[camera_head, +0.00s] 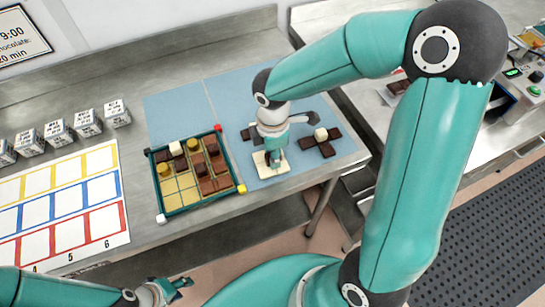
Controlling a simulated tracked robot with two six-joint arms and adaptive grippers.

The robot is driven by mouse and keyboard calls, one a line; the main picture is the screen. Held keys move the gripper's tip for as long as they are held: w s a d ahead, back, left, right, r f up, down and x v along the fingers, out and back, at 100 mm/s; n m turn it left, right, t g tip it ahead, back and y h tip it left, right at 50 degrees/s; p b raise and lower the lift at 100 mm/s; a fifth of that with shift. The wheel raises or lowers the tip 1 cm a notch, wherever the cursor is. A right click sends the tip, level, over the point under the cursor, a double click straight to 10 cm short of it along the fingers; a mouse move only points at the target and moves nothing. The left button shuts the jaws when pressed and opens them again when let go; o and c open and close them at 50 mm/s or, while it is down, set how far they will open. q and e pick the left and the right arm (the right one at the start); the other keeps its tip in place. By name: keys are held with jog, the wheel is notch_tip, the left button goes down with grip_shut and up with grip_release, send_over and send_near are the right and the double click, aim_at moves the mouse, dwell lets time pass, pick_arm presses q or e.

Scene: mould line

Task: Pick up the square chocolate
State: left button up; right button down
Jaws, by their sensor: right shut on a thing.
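My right gripper (272,160) points down over a small cream square plate (280,169) on the blue mat, right of the teal-framed tray. It is shut on a small dark brown piece, apparently the square chocolate (267,156), mostly hidden by the fingers. I cannot tell whether the piece touches the plate. More dark brown pieces (312,143) lie on the mat to the right, with a cream piece (320,133) among them. My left gripper (180,285) is low at the bottom of the view, away from the chocolates; its jaw opening is unclear.
The teal-framed tray (202,206) has coloured corners and holds brown, yellow and cream pieces; its lower left cells look empty. White labelled cubes (88,122) stand in a row on the left, behind a coloured grid sheet (68,224). The blue mat (178,107) has free room behind the tray.

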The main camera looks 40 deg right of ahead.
notch_tip(320, 180, up, 26)
jog(key=p, duration=0.5)
jog(key=shift+a, duration=0.15)
jog(key=shift+f, duration=0.2)
